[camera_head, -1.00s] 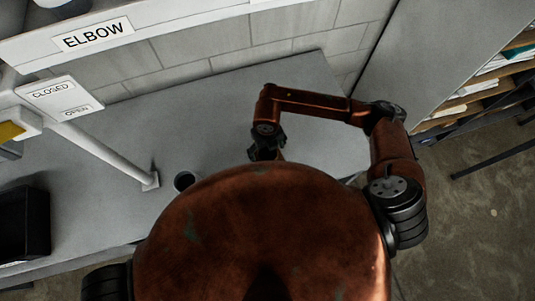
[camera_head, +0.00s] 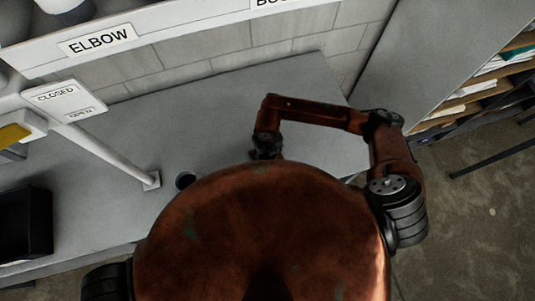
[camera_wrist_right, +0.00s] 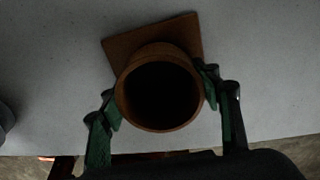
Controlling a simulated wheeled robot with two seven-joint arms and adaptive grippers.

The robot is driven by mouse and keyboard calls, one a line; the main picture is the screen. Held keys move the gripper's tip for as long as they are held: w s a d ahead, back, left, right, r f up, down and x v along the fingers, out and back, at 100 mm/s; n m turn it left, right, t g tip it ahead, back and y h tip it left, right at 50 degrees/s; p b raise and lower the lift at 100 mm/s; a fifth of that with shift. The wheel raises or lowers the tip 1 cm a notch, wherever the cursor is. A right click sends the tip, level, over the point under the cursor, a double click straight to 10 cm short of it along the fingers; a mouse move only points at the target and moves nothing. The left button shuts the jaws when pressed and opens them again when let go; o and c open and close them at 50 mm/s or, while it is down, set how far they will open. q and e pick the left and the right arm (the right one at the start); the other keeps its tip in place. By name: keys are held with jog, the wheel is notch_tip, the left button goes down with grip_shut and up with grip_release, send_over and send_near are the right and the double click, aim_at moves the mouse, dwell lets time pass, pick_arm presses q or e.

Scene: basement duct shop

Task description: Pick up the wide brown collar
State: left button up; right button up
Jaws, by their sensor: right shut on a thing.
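The wide brown collar (camera_wrist_right: 158,128) shows in the right wrist view as a round, open-topped tube with a dark inside. A flat square brown piece (camera_wrist_right: 118,45) shows behind it against the grey bench top; I cannot tell whether it is the collar's flange. My right gripper (camera_wrist_right: 161,97) is shut on the collar, with one green-padded finger on each side of it. In the head view my right gripper (camera_head: 266,150) is over the bench, partly hidden by my own body, and the collar is hidden there. My left gripper is not in view.
The grey bench (camera_head: 230,110) is mostly clear. A small dark round thing (camera_head: 186,181) is left of my right gripper. A white post carries a CLOSED/OPEN sign (camera_head: 63,98). A black bin (camera_head: 25,222) is at the left.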

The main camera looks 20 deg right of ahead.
jog(key=c, duration=0.5)
jog(key=shift+r, duration=0.15)
